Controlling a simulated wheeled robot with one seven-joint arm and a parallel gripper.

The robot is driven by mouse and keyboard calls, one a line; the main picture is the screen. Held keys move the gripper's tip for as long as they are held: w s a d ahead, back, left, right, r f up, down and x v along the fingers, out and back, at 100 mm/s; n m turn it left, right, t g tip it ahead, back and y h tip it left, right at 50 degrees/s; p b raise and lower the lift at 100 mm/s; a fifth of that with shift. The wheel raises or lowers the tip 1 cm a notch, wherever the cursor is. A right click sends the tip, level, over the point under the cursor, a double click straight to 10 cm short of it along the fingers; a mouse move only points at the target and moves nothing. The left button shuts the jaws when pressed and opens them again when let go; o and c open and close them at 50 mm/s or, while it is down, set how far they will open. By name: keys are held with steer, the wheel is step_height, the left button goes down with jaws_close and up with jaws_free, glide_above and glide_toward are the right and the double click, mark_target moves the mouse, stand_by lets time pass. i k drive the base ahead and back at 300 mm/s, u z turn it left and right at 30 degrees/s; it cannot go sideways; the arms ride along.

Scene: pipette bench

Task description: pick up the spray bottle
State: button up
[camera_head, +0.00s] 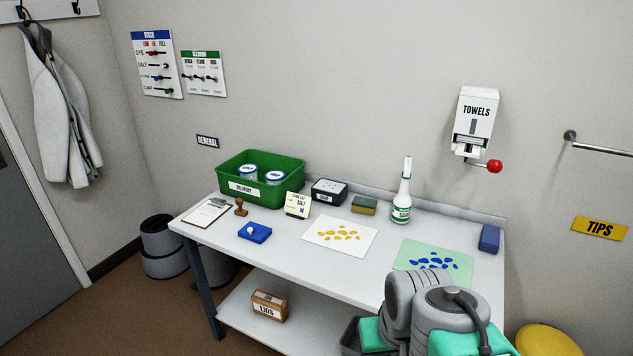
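A white spray bottle (403,195) with a green label stands upright near the back of the white table (290,247), right of its middle. A sponge stands a little to its left and a green sheet lies in front of it. The bottle shows unobstructed. My grey and teal arm is folded at the lower right, in front of the table and apart from the bottle. My gripper's fingers cannot be made out in this view.
A green bin (262,199) with white jars, a dark box (329,192) and a sponge (364,206) stand along the back. Sheets with yellow pieces (339,236) and blue pieces (432,262) lie flat. A towel dispenser (476,120) hangs on the wall, right of the bottle.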

mark_target(402, 203)
steer(key=u, duration=0.6)
steer(key=i, duration=1.25)
steer(key=u, duration=0.45)
